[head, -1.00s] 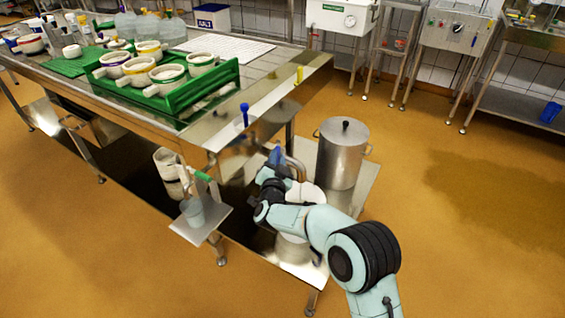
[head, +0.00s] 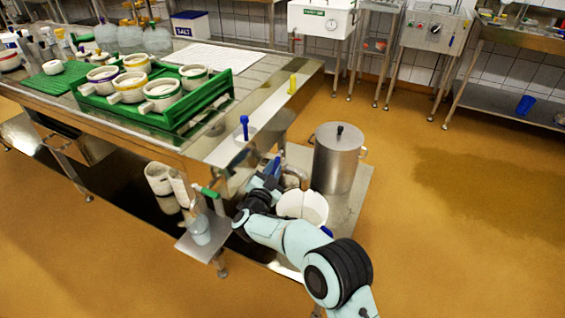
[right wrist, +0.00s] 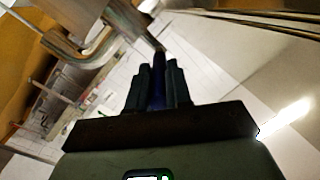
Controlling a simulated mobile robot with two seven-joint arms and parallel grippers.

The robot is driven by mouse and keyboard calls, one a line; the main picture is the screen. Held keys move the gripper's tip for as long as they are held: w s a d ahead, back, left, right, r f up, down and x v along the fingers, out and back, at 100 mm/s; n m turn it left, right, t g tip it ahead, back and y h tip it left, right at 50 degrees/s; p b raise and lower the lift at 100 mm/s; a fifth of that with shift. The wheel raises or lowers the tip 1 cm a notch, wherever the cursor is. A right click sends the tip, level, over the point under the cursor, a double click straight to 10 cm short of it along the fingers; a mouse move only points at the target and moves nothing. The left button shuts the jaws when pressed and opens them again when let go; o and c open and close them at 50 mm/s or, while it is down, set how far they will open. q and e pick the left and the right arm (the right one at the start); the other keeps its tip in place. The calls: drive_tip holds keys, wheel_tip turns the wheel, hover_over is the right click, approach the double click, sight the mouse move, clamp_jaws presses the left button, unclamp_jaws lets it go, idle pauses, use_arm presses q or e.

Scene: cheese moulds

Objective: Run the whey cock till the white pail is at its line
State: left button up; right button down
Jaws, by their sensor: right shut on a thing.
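The white pail (head: 303,205) stands on the low steel shelf below the table's end, partly hidden behind my right arm. The bent metal spout (head: 295,172) of the whey cock shows just above and left of it; it also shows in the right wrist view (right wrist: 75,45). My right gripper (head: 268,180) is at the cock, shut on its blue handle (head: 275,166). In the right wrist view, the dark blue handle (right wrist: 157,90) lies between the two fingers (right wrist: 157,82). The pail's line and any whey stream cannot be made out. My left gripper is out of view.
A lidded steel pot (head: 338,165) stands right of the pail. The floor at right is clear.

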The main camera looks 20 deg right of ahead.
drive_tip(key=shift+w+a, duration=0.15)
drive_tip(key=shift+w, duration=0.15)
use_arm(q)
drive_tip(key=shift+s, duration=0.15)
use_arm(e)
drive_tip(key=shift+s+m+g+h, duration=0.1)
drive_tip(key=shift+m+g+h, duration=0.2)
drive_tip(key=shift+g+h, duration=0.15)
drive_tip(key=c, duration=1.1)
unclamp_jaws()
drive_tip(key=shift+a, duration=0.1)
drive_tip(key=shift+o, duration=0.2)
drive_tip(key=shift+s, duration=0.1)
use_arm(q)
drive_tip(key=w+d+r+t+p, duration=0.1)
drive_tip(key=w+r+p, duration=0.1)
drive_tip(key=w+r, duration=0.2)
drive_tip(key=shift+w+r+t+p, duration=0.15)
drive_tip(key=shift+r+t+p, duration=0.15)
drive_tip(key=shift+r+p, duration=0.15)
use_arm(e)
drive_tip(key=v, duration=1.3)
drive_tip(key=shift+s+a, duration=0.1)
drive_tip(key=shift+s, duration=0.05)
